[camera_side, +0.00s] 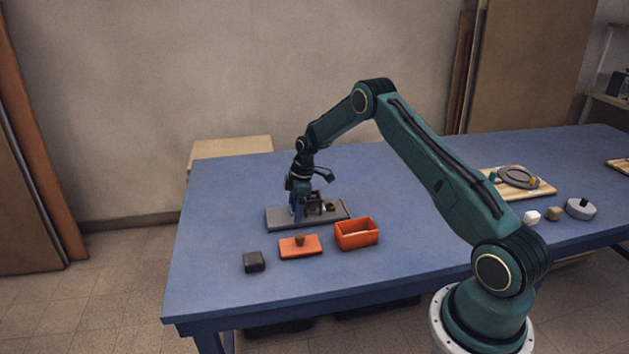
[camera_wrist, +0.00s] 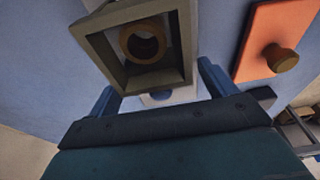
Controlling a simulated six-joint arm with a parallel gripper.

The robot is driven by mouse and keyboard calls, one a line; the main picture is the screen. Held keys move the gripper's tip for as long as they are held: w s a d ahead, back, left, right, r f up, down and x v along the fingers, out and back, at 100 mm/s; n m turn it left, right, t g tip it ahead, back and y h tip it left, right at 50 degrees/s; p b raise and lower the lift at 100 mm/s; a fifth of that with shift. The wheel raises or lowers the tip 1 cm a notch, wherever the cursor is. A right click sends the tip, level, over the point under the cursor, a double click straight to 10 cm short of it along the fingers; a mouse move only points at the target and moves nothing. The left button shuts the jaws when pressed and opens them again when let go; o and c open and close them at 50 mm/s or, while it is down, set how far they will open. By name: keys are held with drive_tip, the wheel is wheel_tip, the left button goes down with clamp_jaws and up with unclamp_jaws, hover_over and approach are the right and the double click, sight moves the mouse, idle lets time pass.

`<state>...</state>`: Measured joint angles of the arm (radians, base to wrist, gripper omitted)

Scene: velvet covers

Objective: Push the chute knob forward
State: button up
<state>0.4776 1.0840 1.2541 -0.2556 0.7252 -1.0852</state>
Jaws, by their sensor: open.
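A grey board (camera_side: 278,219) lies on the blue table and carries a dark square frame (camera_side: 314,200) and a small brown knob (camera_side: 331,207). In the wrist view the olive-grey frame (camera_wrist: 100,45) surrounds a round brown piece (camera_wrist: 126,45), probably the chute and its knob. My gripper (camera_side: 299,214) is low over the grey board, beside the frame and left of the knob. In the wrist view my gripper (camera_wrist: 156,80) has its two blue fingers apart with nothing held between them. I cannot tell whether a finger touches the frame.
An orange plate with a brown knob (camera_side: 299,239) lies in front of the board. An open orange box (camera_side: 357,240) stands to its right and a dark block (camera_side: 254,262) to its left. The table (camera_side: 210,210) is clear at the left.

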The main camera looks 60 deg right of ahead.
drive_tip(key=shift+r, duration=0.15)
drive_tip(key=shift+r, duration=3.4)
drive_tip(key=shift+a+r, duration=0.1)
drive_tip(key=shift+r, duration=0.05)
drive_tip(key=s+a+r+m+t, duration=0.1)
drive_tip(key=s+a+r, duration=0.35)
drive_tip(key=r, duration=0.35)
drive_tip(key=s+a+r+m+h, duration=0.1)
drive_tip(key=s+a+r+m, duration=0.1)
drive_tip(key=s+a+r, duration=0.45)
drive_tip(key=s+a+r+m+t, duration=0.15)
drive_tip(key=a+r, duration=0.25)
drive_tip(key=r, duration=0.5)
drive_tip(key=s+a+r+m, duration=0.1)
drive_tip(key=s+a+m, duration=0.1)
drive_tip(key=s, duration=1)
drive_tip(key=s+a+r+m+t, duration=0.1)
drive_tip(key=s+a, duration=0.4)
drive_tip(key=s, duration=0.8)
drive_tip(key=shift+a+m+h, duration=0.2)
drive_tip(key=shift+m+h, duration=0.1)
drive_tip(key=shift+m, duration=0.45)
